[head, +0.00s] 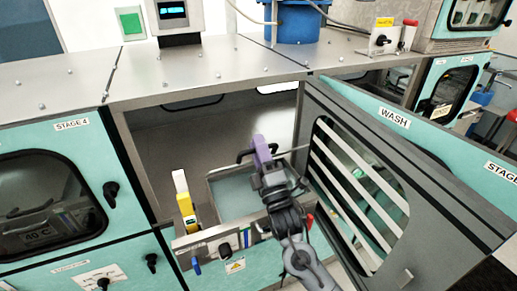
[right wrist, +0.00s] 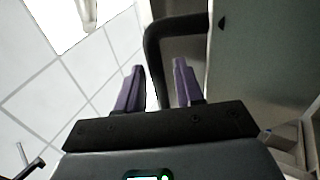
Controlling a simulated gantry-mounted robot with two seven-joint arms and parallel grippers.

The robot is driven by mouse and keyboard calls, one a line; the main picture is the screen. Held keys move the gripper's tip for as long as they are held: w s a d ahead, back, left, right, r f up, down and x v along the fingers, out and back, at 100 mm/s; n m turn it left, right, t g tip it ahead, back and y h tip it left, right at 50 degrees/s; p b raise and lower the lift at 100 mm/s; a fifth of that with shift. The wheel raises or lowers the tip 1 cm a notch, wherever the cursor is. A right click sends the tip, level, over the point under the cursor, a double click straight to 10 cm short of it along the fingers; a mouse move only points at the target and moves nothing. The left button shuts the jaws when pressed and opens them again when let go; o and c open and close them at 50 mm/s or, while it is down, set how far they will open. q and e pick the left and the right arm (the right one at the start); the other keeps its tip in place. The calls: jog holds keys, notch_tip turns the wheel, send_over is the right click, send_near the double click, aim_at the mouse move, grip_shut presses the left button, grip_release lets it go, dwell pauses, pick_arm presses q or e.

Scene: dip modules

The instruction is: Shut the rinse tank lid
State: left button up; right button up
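A large grey-framed lid (head: 317,105) stands swung open across the right half of the head view, with a barred window in it. Its black bar handle (right wrist: 158,55) shows in the right wrist view. My right gripper (head: 262,146), with purple fingers, is at the handle, left of the lid's edge. In the wrist view its fingers (right wrist: 158,85) are apart, one on each side of the bar, with narrow gaps. Below and behind the gripper lies an open bay with a pale tank (head: 230,197). My left gripper is not in view.
A teal STAGE 4 door (head: 88,140) is at the left. A yellow-and-white bottle-like item (head: 185,205) stands at the bay's front left. A WASH-labelled teal panel (head: 360,100) is behind the lid. A blue drum (head: 297,22) stands on the metal top.

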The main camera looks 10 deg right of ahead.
jog(key=b+v, duration=0.2)
jog(key=v, duration=0.9)
jog(key=shift+w, duration=0.1)
